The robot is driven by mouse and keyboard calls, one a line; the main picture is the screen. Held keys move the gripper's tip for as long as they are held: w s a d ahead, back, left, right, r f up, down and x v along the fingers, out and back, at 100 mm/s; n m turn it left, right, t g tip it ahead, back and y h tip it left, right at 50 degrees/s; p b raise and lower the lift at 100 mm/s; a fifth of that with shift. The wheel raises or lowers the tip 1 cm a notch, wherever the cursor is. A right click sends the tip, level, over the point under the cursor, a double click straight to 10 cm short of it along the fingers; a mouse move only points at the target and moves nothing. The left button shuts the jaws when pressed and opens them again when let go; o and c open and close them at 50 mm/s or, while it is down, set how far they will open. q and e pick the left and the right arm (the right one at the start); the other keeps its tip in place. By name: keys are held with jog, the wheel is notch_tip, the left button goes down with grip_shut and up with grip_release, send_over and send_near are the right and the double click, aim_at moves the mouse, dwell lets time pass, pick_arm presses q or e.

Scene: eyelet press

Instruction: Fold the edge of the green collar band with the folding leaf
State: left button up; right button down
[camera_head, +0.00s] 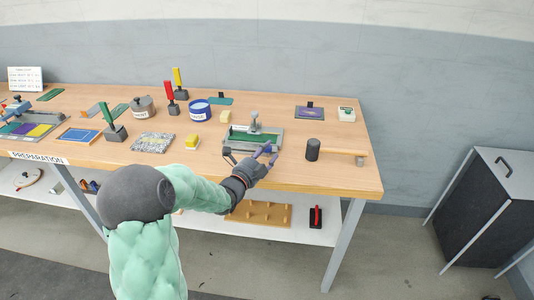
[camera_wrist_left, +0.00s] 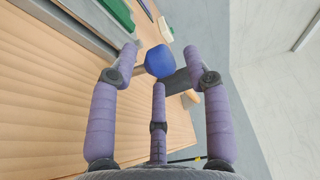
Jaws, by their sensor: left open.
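The green collar band (camera_head: 252,138) appears to be the green strip lying in a grey fixture (camera_head: 278,132) near the middle of the table. In the left wrist view a green strip (camera_wrist_left: 103,13) shows at the top with a grey edge beside it. A blue knob (camera_wrist_left: 158,61) on a short stem stands between and beyond my finger tips; it may belong to the folding leaf, whose plate I cannot make out. My left gripper (camera_head: 266,149) is at the fixture's front right. Its purple fingers (camera_wrist_left: 160,70) are spread and do not close on the knob. My right gripper is out of view.
A mallet with a dark head (camera_head: 313,149) and wooden handle lies just right of my left gripper. The table's front edge runs close below; a shelf (camera_head: 300,228) is underneath.

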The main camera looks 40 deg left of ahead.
pick_arm(q)
jog(key=s+d, duration=0.2)
jog(key=s, duration=0.9)
jog(key=shift+s+d+f, duration=0.15)
jog(key=shift+s+d, duration=0.05)
